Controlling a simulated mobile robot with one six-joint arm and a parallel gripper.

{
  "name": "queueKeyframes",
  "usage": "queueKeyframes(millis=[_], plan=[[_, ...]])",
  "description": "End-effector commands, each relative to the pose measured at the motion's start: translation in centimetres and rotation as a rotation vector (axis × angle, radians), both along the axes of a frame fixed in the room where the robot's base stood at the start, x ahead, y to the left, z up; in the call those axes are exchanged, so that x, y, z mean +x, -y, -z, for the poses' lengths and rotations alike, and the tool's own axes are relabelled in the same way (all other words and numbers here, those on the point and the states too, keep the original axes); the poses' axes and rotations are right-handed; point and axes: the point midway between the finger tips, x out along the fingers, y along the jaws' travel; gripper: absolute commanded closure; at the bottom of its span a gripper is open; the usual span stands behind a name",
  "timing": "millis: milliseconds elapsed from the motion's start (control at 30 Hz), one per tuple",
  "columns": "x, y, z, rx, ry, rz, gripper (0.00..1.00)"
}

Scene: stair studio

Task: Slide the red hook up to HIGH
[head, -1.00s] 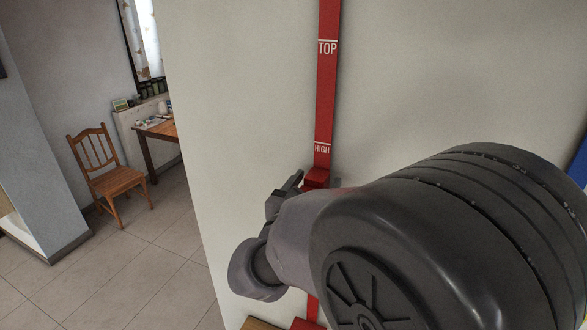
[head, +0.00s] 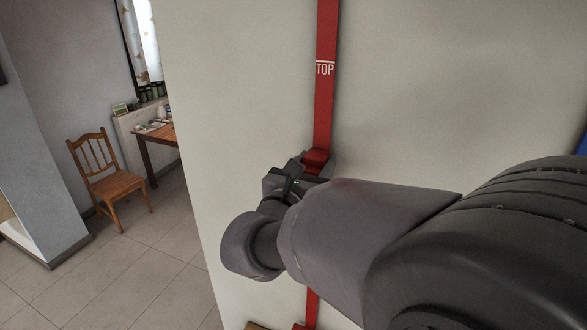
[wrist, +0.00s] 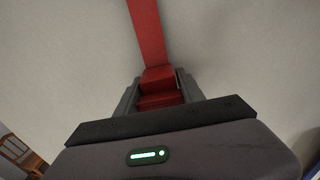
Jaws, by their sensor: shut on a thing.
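The red hook (head: 316,157) sits on the red vertical rail (head: 326,110) on the pale wall. The white TOP mark (head: 325,69) shows on the rail well above the hook. No HIGH mark shows now; that part of the rail is covered by the hook and my gripper. My gripper (head: 308,172) is at the hook, partly hidden by my arm. In the wrist view, the two fingers of my gripper (wrist: 158,92) are shut on the red hook (wrist: 158,76), one on each side. The rail continues straight up above it.
The wall beside the rail is bare. A wooden chair (head: 112,184) and a wooden table (head: 157,136) stand far off at the left, beyond the wall's edge. A piece of rail shows below my arm. A blue thing is at the right edge.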

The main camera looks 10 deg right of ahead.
Motion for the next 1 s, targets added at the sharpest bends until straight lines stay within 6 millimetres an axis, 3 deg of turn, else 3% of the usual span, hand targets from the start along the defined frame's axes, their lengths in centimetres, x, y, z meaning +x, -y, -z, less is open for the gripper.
queueKeyframes(millis=[33, 200, 567, 600, 700, 1000], plan=[[0.0, 0.0, -1.9, 0.001, 0.006, -0.001, 1.0], [0.0, 0.0, -4.3, 0.001, 0.004, -0.001, 1.0], [0.0, 0.0, -4.5, 0.0, 0.001, 0.0, 1.0], [0.0, 0.0, -4.5, 0.0, 0.001, 0.0, 0.53], [0.0, 0.0, -4.5, 0.0, 0.0, 0.0, 0.33], [0.0, 0.0, -4.5, 0.0, 0.0, 0.0, 0.33]])
